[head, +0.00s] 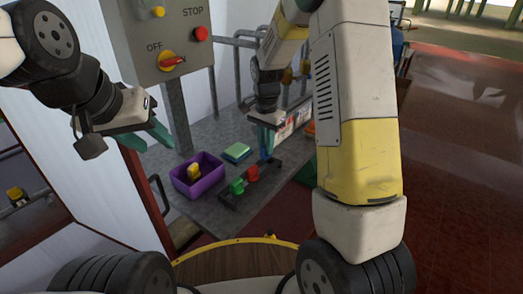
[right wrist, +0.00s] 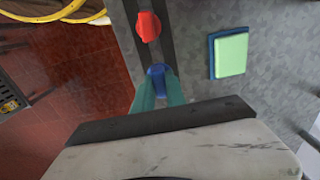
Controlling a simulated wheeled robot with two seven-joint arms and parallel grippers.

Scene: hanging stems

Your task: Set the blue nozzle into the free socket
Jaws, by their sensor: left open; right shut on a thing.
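The blue nozzle (right wrist: 157,71) sits between the teal fingertips of my right gripper (right wrist: 158,88), which is shut on it. In the head view the right gripper (head: 267,125) points down, with the blue nozzle (head: 264,155) below it at the far end of a dark rail (head: 229,201). A red nozzle (head: 252,173) and a green nozzle (head: 237,187) stand on this rail. The free socket is hidden; I cannot tell whether the blue nozzle touches the rail. My left gripper (head: 148,138) is open and empty, above and left of the table.
A purple bin (head: 197,187) with a yellow piece (head: 194,171) in it stands left of the rail on the grey table (head: 213,141). A green and blue pad (head: 237,152) lies behind it. A grey control box (head: 160,40) rises at the back left.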

